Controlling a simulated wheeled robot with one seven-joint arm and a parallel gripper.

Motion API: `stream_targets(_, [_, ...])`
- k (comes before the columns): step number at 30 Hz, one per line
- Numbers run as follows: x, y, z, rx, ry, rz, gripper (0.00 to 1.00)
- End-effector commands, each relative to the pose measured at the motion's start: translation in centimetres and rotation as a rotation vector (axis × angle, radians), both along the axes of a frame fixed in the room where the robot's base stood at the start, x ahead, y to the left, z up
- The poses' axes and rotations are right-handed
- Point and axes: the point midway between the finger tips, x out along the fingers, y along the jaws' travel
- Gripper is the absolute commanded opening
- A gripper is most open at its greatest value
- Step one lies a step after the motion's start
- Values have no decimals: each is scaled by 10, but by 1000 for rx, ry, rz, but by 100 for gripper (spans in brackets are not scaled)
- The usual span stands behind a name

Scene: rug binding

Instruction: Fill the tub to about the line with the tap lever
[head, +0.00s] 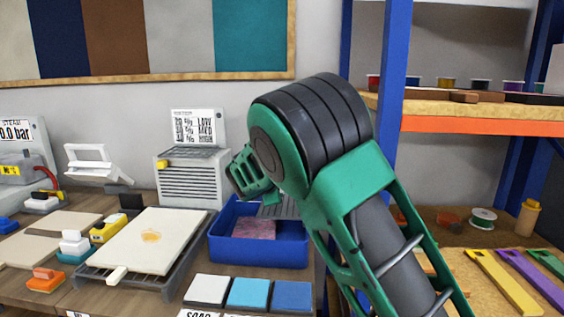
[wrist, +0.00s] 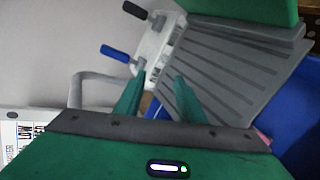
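The blue tub (head: 262,252) stands on the bench below my arm in the head view. A pinkish piece (head: 252,229) lies inside it; I cannot make out the line or the water level. Part of the tub shows at the right of the wrist view (wrist: 297,130). A white tap body (wrist: 158,42) with a black lever (wrist: 136,10) and a blue lever (wrist: 115,52) is at the wrist view's top. A grey bent spout (wrist: 88,77) is left of it. My gripper (wrist: 160,77) is open, with its fingertips near the tap body and below the levers. My arm hides the tap in the head view.
A grey ribbed drainboard (wrist: 225,75) lies close to the right finger. In the head view, a pale board (head: 140,240) on a grey tray is left of the tub. White, light-blue and blue blocks (head: 249,292) sit in front. A shelf post (head: 392,80) rises behind my arm.

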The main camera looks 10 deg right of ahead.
Motion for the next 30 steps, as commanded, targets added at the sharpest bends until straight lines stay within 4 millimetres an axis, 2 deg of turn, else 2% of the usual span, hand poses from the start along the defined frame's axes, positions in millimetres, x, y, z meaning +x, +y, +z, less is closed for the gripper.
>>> stream_targets(3, [34,-15,0,-307,3,118,36])
stream_targets(7, [66,-20,11,-665,12,243,36])
stream_targets(12, [92,-12,29,-1045,26,356,36])
stream_targets(15, [100,-6,36,-1178,32,388,36])
stream_targets(23, [115,-4,41,-1267,35,410,36])
stream_targets(30, [153,-17,41,-1265,35,409,36])
